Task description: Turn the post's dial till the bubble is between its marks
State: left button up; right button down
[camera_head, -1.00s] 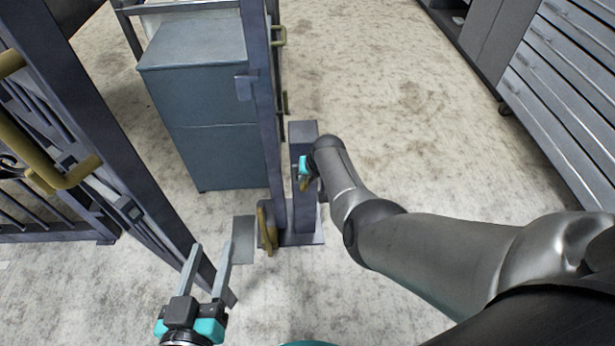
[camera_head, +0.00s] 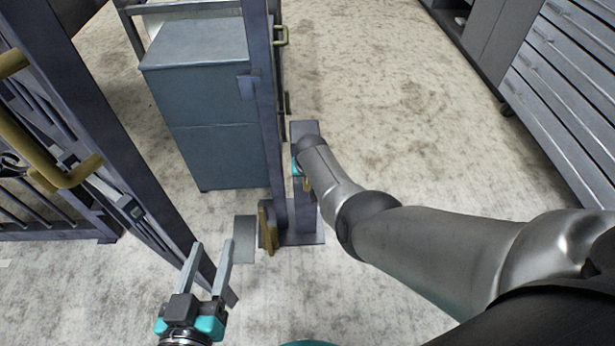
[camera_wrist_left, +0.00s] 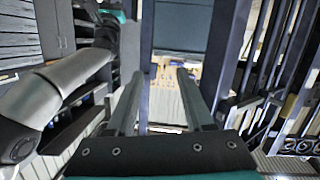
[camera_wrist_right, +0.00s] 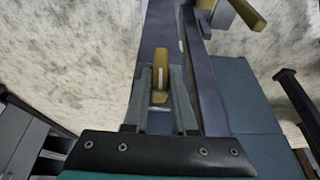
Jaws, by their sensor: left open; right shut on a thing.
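The grey-blue post (camera_head: 309,224) stands on a flat base plate beside the gate frame. My right arm reaches its upper part and hides much of it in the head view. In the right wrist view my right gripper (camera_wrist_right: 160,82) is shut on a brass dial grip (camera_wrist_right: 160,62), which has a pale stripe on it. A bit of brass also shows under my right wrist in the head view (camera_head: 307,185). I cannot make out the bubble or its marks. My left gripper (camera_head: 211,246) is open and empty, low at the left, apart from the post.
A gate leaf with a brass handle (camera_head: 62,172) stands at the left. A blue-grey cabinet (camera_head: 215,125) is behind the gate frame (camera_head: 262,110). A drawer unit (camera_head: 570,75) stands at the far right. The floor between the post and the drawers is clear.

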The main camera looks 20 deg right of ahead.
jog(key=c, duration=0.7)
grip_release()
pick_arm(q)
jog(key=shift+f, duration=0.1)
jog(key=shift+s, duration=0.1)
pick_arm(e)
jog(key=shift+r, duration=0.1)
pick_arm(q)
jog(key=s+a+f+g+y+p, duration=0.2)
jog(key=s+a+g+y+p, duration=0.35)
jog(key=a+g, duration=0.45)
jog(key=s+a+f+g+p, duration=0.1)
jog(key=f+p, duration=0.3)
jog(key=f, duration=0.4)
jog(key=s+a+f+g+p, duration=0.1)
jog(key=s+f+p, duration=0.3)
jog(key=f, duration=0.4)
jog(key=shift+a+f+p, duration=0.2)
jog(key=shift+f+p, duration=0.2)
jog(key=shift+p, duration=0.05)
pick_arm(e)
jog(key=shift+v, duration=7.5)
